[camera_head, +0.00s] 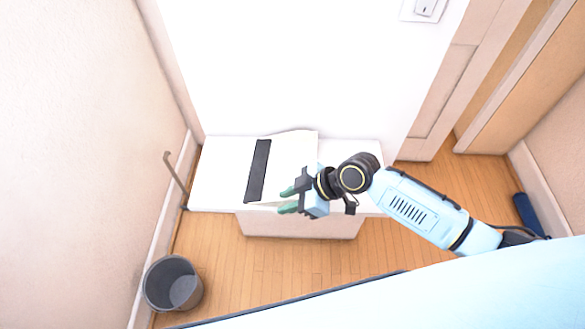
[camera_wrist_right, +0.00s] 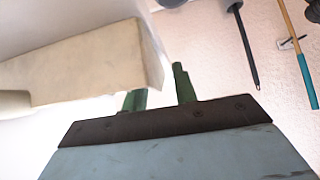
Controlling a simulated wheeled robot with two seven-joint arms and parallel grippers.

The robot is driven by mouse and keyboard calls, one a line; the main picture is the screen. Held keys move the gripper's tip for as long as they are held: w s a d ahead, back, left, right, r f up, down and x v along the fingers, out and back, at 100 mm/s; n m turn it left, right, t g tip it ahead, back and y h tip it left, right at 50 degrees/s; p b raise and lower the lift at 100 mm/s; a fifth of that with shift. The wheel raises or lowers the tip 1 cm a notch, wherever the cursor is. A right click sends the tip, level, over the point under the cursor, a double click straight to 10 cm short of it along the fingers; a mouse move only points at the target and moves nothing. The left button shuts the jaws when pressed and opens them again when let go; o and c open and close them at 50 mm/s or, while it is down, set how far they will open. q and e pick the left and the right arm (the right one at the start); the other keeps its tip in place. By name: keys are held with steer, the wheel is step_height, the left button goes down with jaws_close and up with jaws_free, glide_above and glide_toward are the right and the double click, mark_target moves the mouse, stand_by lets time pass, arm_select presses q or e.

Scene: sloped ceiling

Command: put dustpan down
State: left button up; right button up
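A flat cream-white piece with a black strip along its left edge, which looks like the dustpan (camera_head: 290,160), lies on or just above the white bench (camera_head: 218,175). My right gripper (camera_head: 287,200) is at its front right edge, with green fingers pointing left and spread apart. In the right wrist view, the right gripper (camera_wrist_right: 160,92) shows a gap between its fingertips. A blurred cream block (camera_wrist_right: 95,65), probably part of the dustpan, is close beside the left finger; I cannot tell whether they touch. My left gripper is out of view.
A dark grey bin (camera_head: 172,284) stands on the wooden floor at lower left. A thin rod (camera_head: 175,175) stands by the left wall. A dark blue object (camera_head: 527,212) lies at the right. Long-handled tools (camera_wrist_right: 298,55) show against the wall. Floor before the bench is clear.

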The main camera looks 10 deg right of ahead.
steer(key=shift+c, duration=0.5)
jaws_close()
